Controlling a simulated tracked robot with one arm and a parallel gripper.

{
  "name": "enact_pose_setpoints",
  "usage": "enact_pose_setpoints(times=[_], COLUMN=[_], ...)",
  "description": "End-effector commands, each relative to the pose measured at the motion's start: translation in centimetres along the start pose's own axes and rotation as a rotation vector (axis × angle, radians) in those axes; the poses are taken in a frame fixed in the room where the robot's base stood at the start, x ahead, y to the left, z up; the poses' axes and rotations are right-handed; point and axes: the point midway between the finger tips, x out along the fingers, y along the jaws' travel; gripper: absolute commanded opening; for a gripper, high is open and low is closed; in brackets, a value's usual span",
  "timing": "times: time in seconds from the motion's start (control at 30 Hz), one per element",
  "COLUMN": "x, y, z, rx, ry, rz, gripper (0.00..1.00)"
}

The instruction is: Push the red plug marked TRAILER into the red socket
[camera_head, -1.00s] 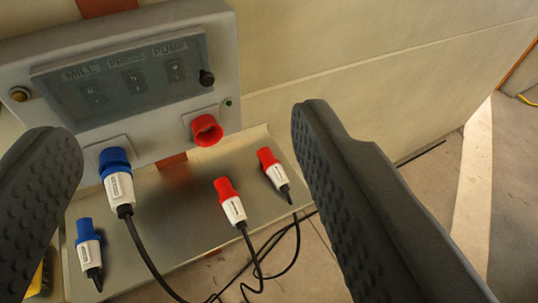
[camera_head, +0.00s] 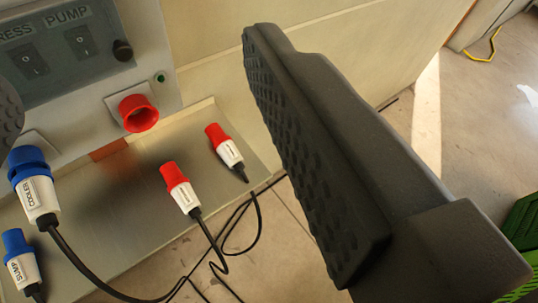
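The red socket (camera_head: 138,113) sits on the front of the grey control box, facing outward and empty. Two red plugs with white bodies lie on the metal tray below it. One red plug (camera_head: 180,188) is nearer; the other red plug (camera_head: 225,148) is farther right. Their labels are too small to read, so I cannot tell which is marked TRAILER. My gripper (camera_head: 135,80) is open and empty, its fingers wide apart. The right finger is large in view; only a bit of the left shows at the left edge. Neither finger touches a plug.
A blue plug marked COOLER (camera_head: 34,188) appears seated in a blue socket. A blue plug marked SUMP (camera_head: 20,262) lies on the tray (camera_head: 105,240). Black cables trail off the tray's front. A switch panel (camera_head: 60,50) is above. A green object (camera_head: 522,240) stands at right.

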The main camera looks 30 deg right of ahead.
Motion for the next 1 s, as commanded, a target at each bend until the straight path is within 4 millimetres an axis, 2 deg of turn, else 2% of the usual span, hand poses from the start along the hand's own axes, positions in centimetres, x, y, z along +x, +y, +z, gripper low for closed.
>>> enact_pose_setpoints(times=[0.03,0.2,0.37,0.5,0.67,0.8,1.0], x=[2.5,9.9,16.0,20.6,24.8,27.4,29.2], y=[1.2,5.2,8.1,10.0,11.4,11.8,11.2], z=[0.9,4.3,8.6,13.4,19.5,25.5,34.2], rx=[-0.011,-0.073,-0.128,-0.171,-0.199,-0.201,-0.158], ry=[-0.011,-0.019,-0.029,-0.043,-0.056,-0.07,-0.083], rz=[0.023,0.079,0.088,0.066,0.005,-0.074,-0.213], gripper=[0.65,0.65,0.65,0.65,0.65,0.65,0.65])
